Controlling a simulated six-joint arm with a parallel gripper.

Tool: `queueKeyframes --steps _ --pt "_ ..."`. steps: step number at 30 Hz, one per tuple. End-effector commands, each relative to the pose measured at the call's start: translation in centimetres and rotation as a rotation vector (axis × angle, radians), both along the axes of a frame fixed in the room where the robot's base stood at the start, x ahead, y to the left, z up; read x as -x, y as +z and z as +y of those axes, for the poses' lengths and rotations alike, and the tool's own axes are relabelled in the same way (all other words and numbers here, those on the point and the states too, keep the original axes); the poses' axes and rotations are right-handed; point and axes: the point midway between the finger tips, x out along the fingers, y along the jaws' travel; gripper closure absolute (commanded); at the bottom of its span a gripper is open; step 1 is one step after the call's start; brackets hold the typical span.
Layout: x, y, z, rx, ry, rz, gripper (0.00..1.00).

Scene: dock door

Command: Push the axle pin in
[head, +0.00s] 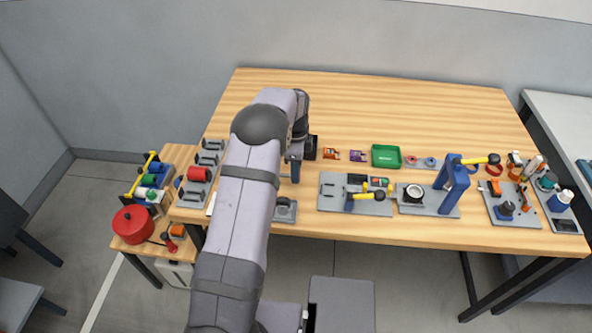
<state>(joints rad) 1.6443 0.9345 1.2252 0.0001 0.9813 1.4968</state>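I cannot pick out the axle pin for sure in the head view; my arm covers part of the left half of the table. My gripper (295,172) points down over the table, left of the middle. A small blue shape shows at its fingers, but I cannot tell whether it is a held thing or part of the gripper. Just below it, a grey plate (284,216) with a dark rounded part is partly hidden by my arm. To its right, another grey plate (333,204) bears several small parts and a yellow-and-blue tool (366,196).
A blue press (453,186) with a yellow lever stands on the right. A green tray (386,157), an orange part (331,153) and a purple part (358,155) lie behind the plates. A red pot (134,223) is at the left. The wooden table's back (400,105) is clear.

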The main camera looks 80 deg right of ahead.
Motion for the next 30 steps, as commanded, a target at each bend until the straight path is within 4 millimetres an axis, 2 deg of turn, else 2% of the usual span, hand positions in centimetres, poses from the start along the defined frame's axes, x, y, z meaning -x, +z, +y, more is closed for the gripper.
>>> queueKeyframes --steps 5,8,15,17,28,29,30 --pt "-0.5 0.0 0.0 -0.001 0.002 0.0 1.0" --pt "-2.2 0.0 0.0 -0.001 0.005 0.0 1.0" --pt "-7.6 0.0 -0.1 0.001 0.004 -0.001 1.0" --pt "-8.4 0.1 -0.1 0.001 0.003 0.0 1.0" --pt "-9.2 0.1 -0.1 0.001 -0.001 -0.004 1.0" --pt "-9.2 0.1 -0.1 0.001 -0.001 -0.004 0.72" --pt "-9.2 0.1 -0.1 0.001 0.0 -0.004 0.62"
